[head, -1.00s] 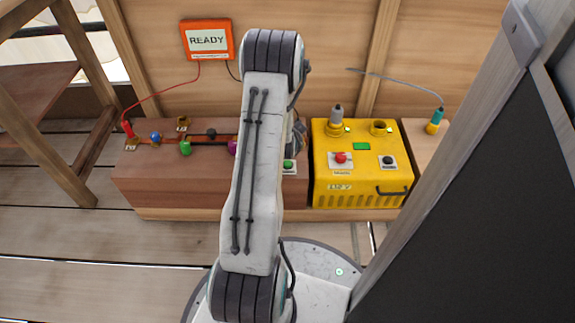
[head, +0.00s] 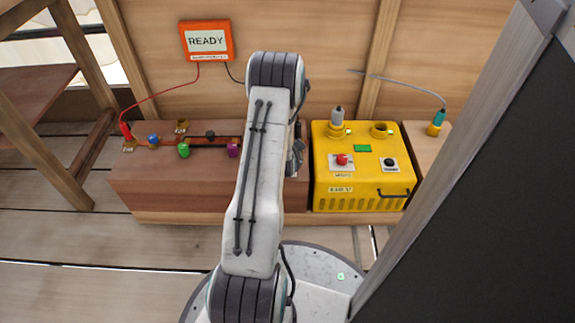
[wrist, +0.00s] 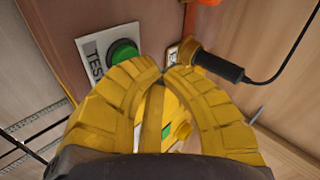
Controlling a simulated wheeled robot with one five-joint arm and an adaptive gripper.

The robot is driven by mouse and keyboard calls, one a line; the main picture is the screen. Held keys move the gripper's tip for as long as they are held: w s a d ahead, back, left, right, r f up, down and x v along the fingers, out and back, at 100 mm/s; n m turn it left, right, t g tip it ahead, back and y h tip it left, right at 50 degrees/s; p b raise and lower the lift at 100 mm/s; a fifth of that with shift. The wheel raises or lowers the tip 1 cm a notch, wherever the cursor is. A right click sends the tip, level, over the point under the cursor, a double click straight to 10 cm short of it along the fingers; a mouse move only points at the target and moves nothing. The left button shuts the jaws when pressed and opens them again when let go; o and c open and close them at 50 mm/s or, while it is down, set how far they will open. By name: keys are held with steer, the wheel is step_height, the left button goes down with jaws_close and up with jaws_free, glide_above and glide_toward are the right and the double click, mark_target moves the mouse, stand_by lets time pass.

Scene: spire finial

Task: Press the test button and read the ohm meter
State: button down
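The ohm meter (head: 206,41) is an orange box on the back wall, and its screen reads READY. The green test button (wrist: 123,52) sits on a white plate lettered TEST in the wrist view; my arm hides it in the head view. My gripper (wrist: 163,72) has yellow fingers whose tips meet, with nothing seen between them. In the wrist picture the tips lie just right of the button; I cannot tell their height above it. A black-handled probe (wrist: 220,66) on a black lead has its end at a brass-coloured terminal right of the button.
A red plug (head: 126,132) on a red lead stands at the left of the brown bench (head: 200,185), near blue, green and purple parts. A yellow box (head: 362,190) with a red and a black button stands to the right. A dark panel fills the right foreground.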

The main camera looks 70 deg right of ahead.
steer(key=c, duration=1.9)
jaws_free()
jaws_close()
steer(key=shift+f, duration=0.2)
steer(key=shift+f, duration=0.2)
steer(key=shift+f, duration=0.45)
steer(key=shift+r, duration=0.1)
steer(key=shift+r+p, duration=0.45)
steer(key=shift+r, duration=0.35)
